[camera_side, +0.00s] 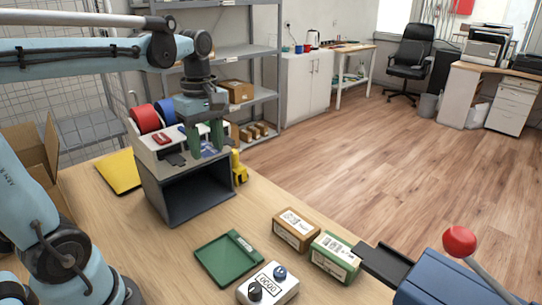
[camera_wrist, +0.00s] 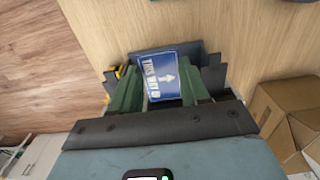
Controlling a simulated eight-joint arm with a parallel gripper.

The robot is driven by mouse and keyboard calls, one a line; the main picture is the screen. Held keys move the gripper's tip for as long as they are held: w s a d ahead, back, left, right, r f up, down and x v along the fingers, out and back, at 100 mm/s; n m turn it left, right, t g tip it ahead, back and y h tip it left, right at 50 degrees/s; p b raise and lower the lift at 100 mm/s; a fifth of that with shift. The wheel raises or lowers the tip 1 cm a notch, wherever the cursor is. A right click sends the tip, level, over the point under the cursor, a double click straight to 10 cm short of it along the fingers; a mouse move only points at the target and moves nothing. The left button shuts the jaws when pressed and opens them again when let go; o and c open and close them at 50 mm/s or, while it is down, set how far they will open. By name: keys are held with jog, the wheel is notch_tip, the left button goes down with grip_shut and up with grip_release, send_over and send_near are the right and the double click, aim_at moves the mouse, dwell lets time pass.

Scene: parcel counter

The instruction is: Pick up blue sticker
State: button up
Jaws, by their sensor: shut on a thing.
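The blue sticker (camera_wrist: 160,76) shows in the wrist view, with white lettering and a white arrow. It sits between the two green fingers of my gripper (camera_wrist: 158,92), which is shut on it. In the side view my gripper (camera_side: 205,140) points down over the top of the dark box-shaped stand (camera_side: 190,195). A bit of the blue sticker (camera_side: 209,150) shows between the fingers there. I cannot tell whether the sticker still touches the stand.
Red and blue tape rolls (camera_side: 146,118) sit at the stand's back. A yellow envelope (camera_side: 119,171) lies left, a yellow tape dispenser (camera_side: 239,168) right. The table's middle is clear.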

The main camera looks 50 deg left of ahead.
jog(key=shift+d+r, duration=0.3)
jog(key=shift+r, duration=0.45)
jog(key=shift+d+r, duration=0.3)
jog(key=shift+r, duration=0.4)
notch_tip(320, 180, up, 9)
jog(key=a, duration=0.1)
jog(key=shift+a, duration=0.1)
